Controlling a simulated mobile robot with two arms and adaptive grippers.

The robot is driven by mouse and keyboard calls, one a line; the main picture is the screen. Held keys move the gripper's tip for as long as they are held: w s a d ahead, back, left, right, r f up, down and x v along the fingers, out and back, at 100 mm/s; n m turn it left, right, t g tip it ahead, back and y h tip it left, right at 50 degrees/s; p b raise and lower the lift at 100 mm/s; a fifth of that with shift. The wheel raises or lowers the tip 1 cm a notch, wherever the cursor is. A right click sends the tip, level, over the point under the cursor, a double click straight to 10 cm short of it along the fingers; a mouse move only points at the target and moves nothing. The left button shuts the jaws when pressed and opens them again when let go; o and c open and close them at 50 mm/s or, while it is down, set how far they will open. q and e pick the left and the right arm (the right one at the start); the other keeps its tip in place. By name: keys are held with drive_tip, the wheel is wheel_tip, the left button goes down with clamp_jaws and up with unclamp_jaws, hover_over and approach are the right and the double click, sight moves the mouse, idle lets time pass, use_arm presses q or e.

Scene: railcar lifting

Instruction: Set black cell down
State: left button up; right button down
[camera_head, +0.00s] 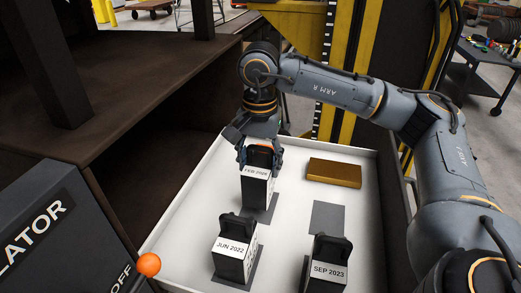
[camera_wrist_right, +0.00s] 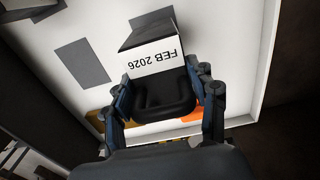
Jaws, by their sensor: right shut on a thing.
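A black cell labelled FEB 2026 (camera_head: 257,185) stands in the white tray (camera_head: 183,217), at the back left. It seems to sit on a dark grey pad, but its base is hard to judge. My right gripper (camera_head: 260,160) is above it, with its fingers on either side of the black handle. In the right wrist view the right gripper (camera_wrist_right: 165,100) is shut on that handle, and the white FEB 2026 label of the cell (camera_wrist_right: 155,57) shows beyond the fingers. My left gripper is not in view.
The JUN 2022 cell (camera_head: 234,250) and SEP 2023 cell (camera_head: 327,265) stand nearer in the tray. An empty dark grey pad (camera_head: 328,216) lies right of centre, with a gold-brown block (camera_head: 334,172) behind it. A dark panel with an orange knob (camera_head: 149,264) stands left.

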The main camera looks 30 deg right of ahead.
sight(260, 165)
wheel_tip(260, 165, down, 3)
drive_tip(key=shift+r+p, duration=0.1)
drive_tip(key=shift+p, duration=0.35)
drive_tip(key=shift+f, duration=0.25)
drive_tip(key=shift+c, duration=2)
unclamp_jaws()
drive_tip(key=shift+s, duration=0.1)
